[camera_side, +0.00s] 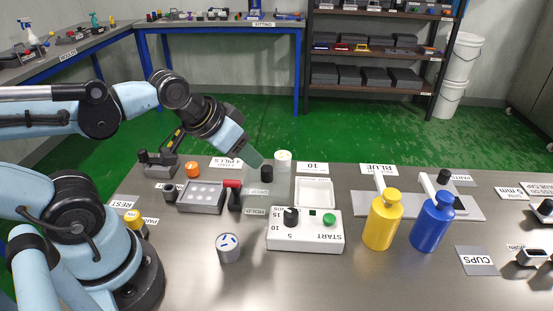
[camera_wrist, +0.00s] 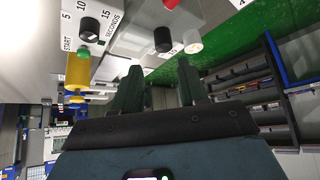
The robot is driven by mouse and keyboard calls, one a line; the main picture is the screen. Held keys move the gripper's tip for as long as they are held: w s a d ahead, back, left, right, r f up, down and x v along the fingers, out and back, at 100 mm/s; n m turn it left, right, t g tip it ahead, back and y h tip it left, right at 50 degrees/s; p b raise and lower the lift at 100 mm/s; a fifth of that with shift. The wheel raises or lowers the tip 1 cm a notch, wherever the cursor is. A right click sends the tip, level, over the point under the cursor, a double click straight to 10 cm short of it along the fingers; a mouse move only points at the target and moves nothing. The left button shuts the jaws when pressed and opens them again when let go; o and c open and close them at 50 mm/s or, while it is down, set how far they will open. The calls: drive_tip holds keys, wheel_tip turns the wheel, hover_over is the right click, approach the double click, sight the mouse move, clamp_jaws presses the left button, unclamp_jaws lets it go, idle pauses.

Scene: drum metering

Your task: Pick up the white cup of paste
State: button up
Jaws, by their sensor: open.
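The white cup (camera_side: 283,157) stands upright on the steel bench in the side view, behind the white control box. It appears as a small white-topped cylinder; I cannot see any paste in it. It also shows in the wrist view (camera_wrist: 192,44), ahead of the fingers and slightly right. My gripper (camera_side: 252,157) is open and tilted downward, just left of the cup and above the bench. In the wrist view both dark fingers (camera_wrist: 158,78) are apart with nothing between them. The gap between gripper and cup is hard to judge.
A small black cylinder (camera_side: 266,173) stands close in front of the cup. The control box (camera_side: 305,235) with a dial and green button is nearer the front. Yellow (camera_side: 381,222) and blue (camera_side: 432,224) bottles stand right. A grey tray (camera_side: 201,197) lies left. The CUPS pad (camera_side: 484,268) is bare.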

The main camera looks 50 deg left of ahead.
drive_tip(key=o, duration=0.6)
drive_tip(key=w+a+r+g, duration=0.3)
drive_tip(key=w, duration=0.5)
drive_tip(key=g, duration=0.4)
hover_over(283, 155)
wheel_tip(283, 155, down, 4)
drive_tip(key=shift+f, duration=6.05)
